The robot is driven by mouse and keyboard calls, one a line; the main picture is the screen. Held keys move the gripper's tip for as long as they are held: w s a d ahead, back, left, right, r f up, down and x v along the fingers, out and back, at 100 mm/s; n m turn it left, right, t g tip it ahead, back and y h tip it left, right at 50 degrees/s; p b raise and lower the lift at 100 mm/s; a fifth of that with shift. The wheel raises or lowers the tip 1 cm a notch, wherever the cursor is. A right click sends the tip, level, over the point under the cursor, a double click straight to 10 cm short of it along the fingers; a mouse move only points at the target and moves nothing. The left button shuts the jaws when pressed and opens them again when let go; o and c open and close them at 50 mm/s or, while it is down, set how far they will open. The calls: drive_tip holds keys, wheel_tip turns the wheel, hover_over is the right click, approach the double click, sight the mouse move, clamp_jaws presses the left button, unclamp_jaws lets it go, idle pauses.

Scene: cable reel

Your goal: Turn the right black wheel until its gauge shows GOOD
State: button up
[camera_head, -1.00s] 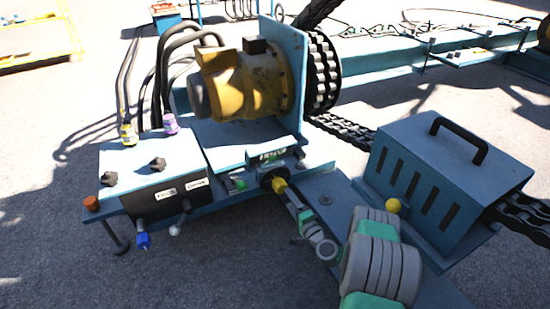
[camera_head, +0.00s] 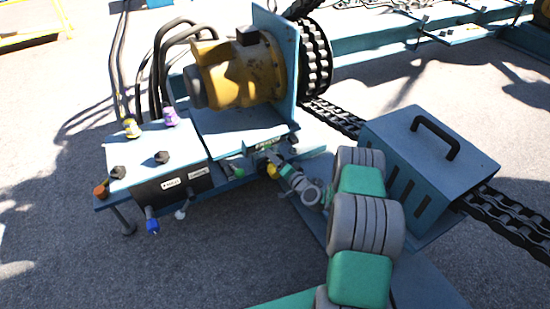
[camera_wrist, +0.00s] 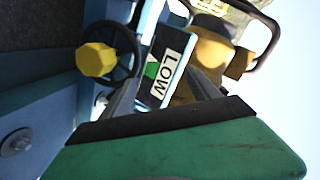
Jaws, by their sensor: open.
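The black wheel with a yellow knob (camera_wrist: 96,60) shows at the upper left of the wrist view. Its gauge (camera_wrist: 166,70) is beside it and reads LOW, with a green patch at its edge. In the head view the yellow knob (camera_head: 272,172) shows below my gripper (camera_head: 277,158), which hides most of the wheel. The gauge housing (camera_head: 268,141) stands just behind it. In the wrist view my gripper (camera_wrist: 160,92) is open, its two grey fingers apart and nothing between them. The fingers are close to the wheel and gauge; contact cannot be told.
A control box (camera_head: 158,150) with black knobs stands at the left. A green knob (camera_head: 237,173) is left of my gripper. A yellow motor (camera_head: 235,75) stands behind, and a blue slotted chain cover (camera_head: 405,140) is close to my arm on the right.

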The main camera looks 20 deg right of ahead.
sight(274, 170)
wheel_tip(274, 170, down, 7)
drive_tip(key=s+d+n+g+h, duration=0.1)
drive_tip(key=s+d+n+g, duration=0.15)
drive_tip(key=n, duration=0.55)
drive_tip(key=w+f+n+b, duration=0.1)
drive_tip(key=w, duration=0.1)
drive_tip(key=w+a+f+n+b, duration=0.1)
drive_tip(key=w, duration=0.1)
drive_tip(key=w+f+b, duration=0.1)
drive_tip(key=w, duration=0.1)
drive_tip(key=shift+w+a+f+n, duration=0.15)
drive_tip(key=shift+a+f+n, duration=0.15)
drive_tip(key=shift+a+n, duration=0.1)
drive_tip(key=shift+w, duration=0.25)
drive_tip(key=shift+c, duration=0.3)
clamp_jaws()
